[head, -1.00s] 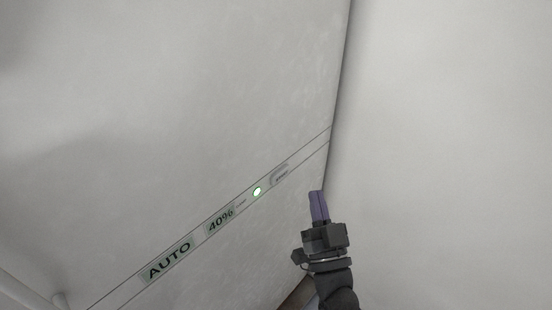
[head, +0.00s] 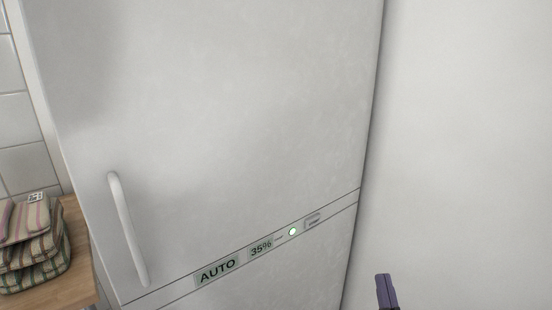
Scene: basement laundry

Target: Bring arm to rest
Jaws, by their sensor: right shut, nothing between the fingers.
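My right gripper (head: 386,291) shows at the bottom edge, right of centre. Only its purple fingers are in view, held together with nothing between them. The rest of my right arm is out of frame. My left gripper is not in view.
The appliance has a vertical white handle (head: 128,230) and a display strip (head: 217,270) reading AUTO and 35%, with a green light (head: 292,232). Striped folded cloths (head: 35,250) lie on a wooden surface (head: 80,262) at left. A plain pale wall (head: 470,140) fills the right.

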